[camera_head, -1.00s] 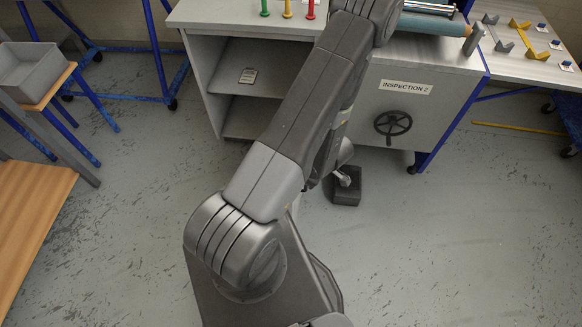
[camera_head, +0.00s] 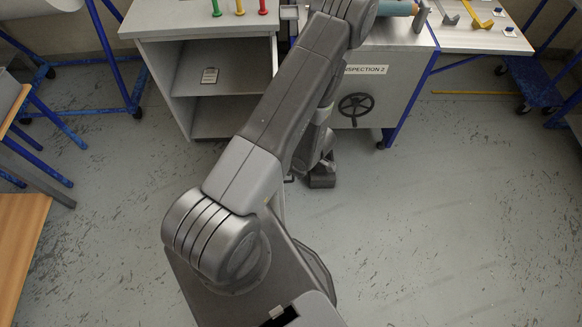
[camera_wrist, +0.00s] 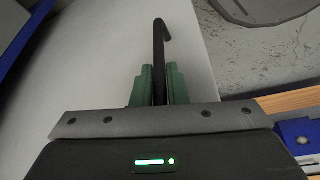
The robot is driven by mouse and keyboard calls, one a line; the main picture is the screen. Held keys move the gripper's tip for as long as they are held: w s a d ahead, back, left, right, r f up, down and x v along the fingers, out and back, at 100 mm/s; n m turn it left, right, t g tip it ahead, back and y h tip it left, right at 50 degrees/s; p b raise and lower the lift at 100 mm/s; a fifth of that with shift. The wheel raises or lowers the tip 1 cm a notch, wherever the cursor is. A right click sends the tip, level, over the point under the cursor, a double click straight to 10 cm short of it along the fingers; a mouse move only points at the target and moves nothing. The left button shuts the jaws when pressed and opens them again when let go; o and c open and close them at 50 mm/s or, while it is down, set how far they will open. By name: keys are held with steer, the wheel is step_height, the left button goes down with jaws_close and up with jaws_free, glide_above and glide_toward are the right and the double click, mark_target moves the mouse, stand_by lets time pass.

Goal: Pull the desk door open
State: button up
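The grey desk (camera_head: 153,70) stands at the top of the head view. Its left compartment (camera_head: 225,112) shows open, with a shelf inside. In the wrist view, a dark hooked handle (camera_wrist: 160,42) stands along a pale panel (camera_wrist: 95,75), which looks like the desk door. My gripper (camera_wrist: 160,80) has its two green fingers on either side of the handle, seemingly closed on it. In the head view my arm hides most of the door and the handle, so how far the door stands open cannot be told.
A panel marked INSPECTION 2 with a black handwheel (camera_head: 356,105) is right of my arm. Blue-legged stands (camera_head: 105,60) are at the left, and a wooden bench (camera_head: 20,235) is at the lower left. The floor (camera_head: 440,220) at the right is clear.

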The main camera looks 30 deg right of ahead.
steer(key=o, duration=0.3)
steer(key=shift+o, duration=0.2)
steer(key=p+v, duration=0.5)
steer(key=v, duration=0.8)
steer(key=shift+r+p, duration=0.3)
steer(key=shift+r, duration=0.05)
steer(key=shift+s, duration=0.1)
steer(key=b+x, duration=0.5)
steer(key=x, duration=0.9)
steer(key=shift+s+b, duration=0.1)
steer(key=shift+b, duration=0.25)
